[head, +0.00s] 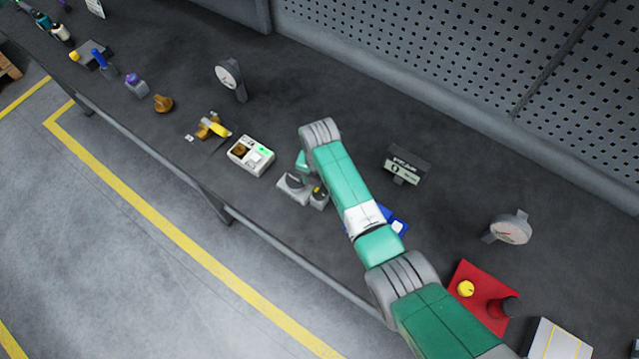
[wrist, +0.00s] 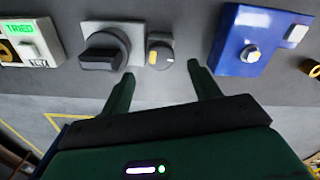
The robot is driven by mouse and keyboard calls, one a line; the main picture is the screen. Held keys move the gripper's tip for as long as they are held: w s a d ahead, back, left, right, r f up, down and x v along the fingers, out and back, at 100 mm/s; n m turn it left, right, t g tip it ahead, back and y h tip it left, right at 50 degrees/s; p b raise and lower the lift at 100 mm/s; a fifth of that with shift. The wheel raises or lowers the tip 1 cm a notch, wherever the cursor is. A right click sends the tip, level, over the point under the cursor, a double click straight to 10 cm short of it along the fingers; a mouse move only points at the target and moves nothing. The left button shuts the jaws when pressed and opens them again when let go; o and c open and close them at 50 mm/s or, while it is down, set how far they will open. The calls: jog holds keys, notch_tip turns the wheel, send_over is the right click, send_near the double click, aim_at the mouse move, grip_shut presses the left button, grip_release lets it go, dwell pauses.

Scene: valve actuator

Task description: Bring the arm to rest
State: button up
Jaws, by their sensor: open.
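My green arm (head: 340,180) reaches in from the lower right in the head view and bends down at its grey wrist. In the wrist view my gripper (wrist: 160,69) is open, with two green fingers apart and nothing between them. Just beyond the fingertips is a grey unit with a black rotary handle (wrist: 103,52) on a light plate, and beside it a small round grey knob (wrist: 160,55) with a yellow mark. In the head view this grey unit (head: 292,188) sits under the wrist, and the fingertips are hard to make out. I cannot tell whether they touch anything.
Left of the grey unit stands a white box (head: 250,155) with a green display, also in the wrist view (wrist: 30,35). A blue box (wrist: 248,40) is to the right. A display sign (head: 406,167), gauges (head: 228,74) and a red mat (head: 478,285) share the dark bench.

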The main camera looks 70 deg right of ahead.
jog(key=shift+r, duration=1.4)
